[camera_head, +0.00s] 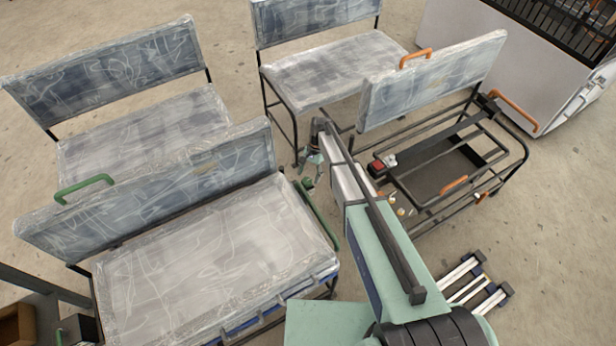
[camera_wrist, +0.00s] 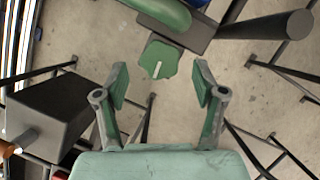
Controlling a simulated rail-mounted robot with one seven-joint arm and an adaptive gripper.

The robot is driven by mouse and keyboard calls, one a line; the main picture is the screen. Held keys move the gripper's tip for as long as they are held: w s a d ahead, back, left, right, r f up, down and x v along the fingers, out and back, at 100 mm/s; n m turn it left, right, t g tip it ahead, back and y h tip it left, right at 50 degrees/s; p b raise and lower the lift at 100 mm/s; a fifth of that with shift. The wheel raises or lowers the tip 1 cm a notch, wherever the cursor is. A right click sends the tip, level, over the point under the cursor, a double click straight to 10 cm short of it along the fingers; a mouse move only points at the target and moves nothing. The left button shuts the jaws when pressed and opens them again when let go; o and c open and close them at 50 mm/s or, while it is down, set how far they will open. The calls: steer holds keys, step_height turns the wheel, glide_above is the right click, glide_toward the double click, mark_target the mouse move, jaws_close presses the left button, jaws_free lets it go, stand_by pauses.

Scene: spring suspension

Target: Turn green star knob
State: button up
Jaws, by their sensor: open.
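The green star knob (camera_wrist: 158,60) shows in the wrist view, with a pale bar mark on its face. It sits just below a dark frame bar and a green handle. My gripper (camera_wrist: 160,75) is open and empty. Its two green-padded fingers stand left and right of the knob in the picture, with a gap on each side; I cannot tell the depth between them. In the head view my gripper (camera_head: 311,163) hangs beside the right end of the front-left padded seat. I cannot clearly make out the knob there.
A green side handle (camera_head: 318,214) runs along the front-left seat (camera_head: 210,250). A bare metal frame (camera_head: 440,175) with orange handles stands to the right. Other wrapped seats (camera_head: 335,68) stand behind. In the wrist view, a dark box (camera_wrist: 55,108) and thin bars flank my gripper.

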steer(key=shift+x, duration=1.05)
steer(key=c, duration=1.2)
steer(key=shift+o, duration=0.3)
steer(key=shift+a+f+n+h+b, duration=0.15)
steer(key=shift+n+h+b, duration=0.25)
steer(key=shift+n, duration=0.5)
steer(key=n+h+b, duration=0.1)
steer(key=n, duration=0.2)
steer(key=shift+g, duration=0.4)
steer(key=o, duration=1.1)
steer(key=shift+o, duration=0.2)
steer(key=shift+r, duration=0.2)
